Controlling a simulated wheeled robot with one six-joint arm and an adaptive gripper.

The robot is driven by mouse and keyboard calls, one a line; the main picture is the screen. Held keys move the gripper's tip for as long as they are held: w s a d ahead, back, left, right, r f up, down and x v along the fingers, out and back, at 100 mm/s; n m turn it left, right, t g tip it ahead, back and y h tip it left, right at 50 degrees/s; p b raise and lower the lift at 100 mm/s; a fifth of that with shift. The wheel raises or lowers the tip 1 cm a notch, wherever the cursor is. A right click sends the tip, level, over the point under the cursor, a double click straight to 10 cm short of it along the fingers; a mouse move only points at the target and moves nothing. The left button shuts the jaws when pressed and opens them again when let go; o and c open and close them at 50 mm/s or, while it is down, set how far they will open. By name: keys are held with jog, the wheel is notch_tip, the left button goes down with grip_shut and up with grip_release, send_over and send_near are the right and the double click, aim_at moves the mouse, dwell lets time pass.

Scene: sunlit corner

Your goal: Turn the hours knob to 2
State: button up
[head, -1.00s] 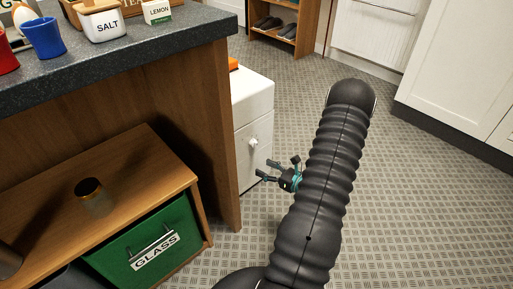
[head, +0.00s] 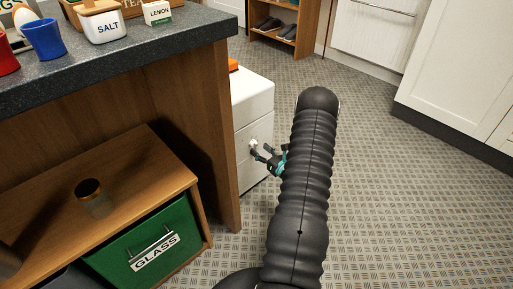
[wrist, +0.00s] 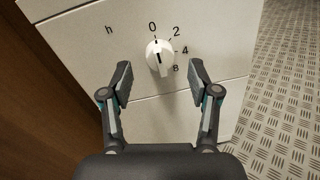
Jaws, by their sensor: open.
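The hours knob (wrist: 160,58) is a white dial on the front of a white cabinet (wrist: 70,60), with an "h" at its upper left. The marks 0, 2, 4 and 8 run clockwise from its top down its right side. A dark line on the knob appears to point roughly toward 0. My gripper (wrist: 160,76) is open and empty, its fingers apart on the left and right of the knob and a little below its middle in the wrist view. In the head view my gripper (head: 261,154) is close to the cabinet front.
A wooden counter (head: 215,130) with a dark top stands left of the cabinet, and a green GLASS bin (head: 185,225) sits below it. An orange thing (head: 234,65) lies on the cabinet. Patterned floor (head: 400,210) is clear to the right.

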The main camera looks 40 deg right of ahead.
aim_at(254, 145)
jog(key=shift+w, duration=1.45)
jog(key=c, duration=1.2)
jog(key=shift+o, duration=0.2)
jog(key=shift+m+g, duration=0.3)
jog(key=shift+m, duration=4.4)
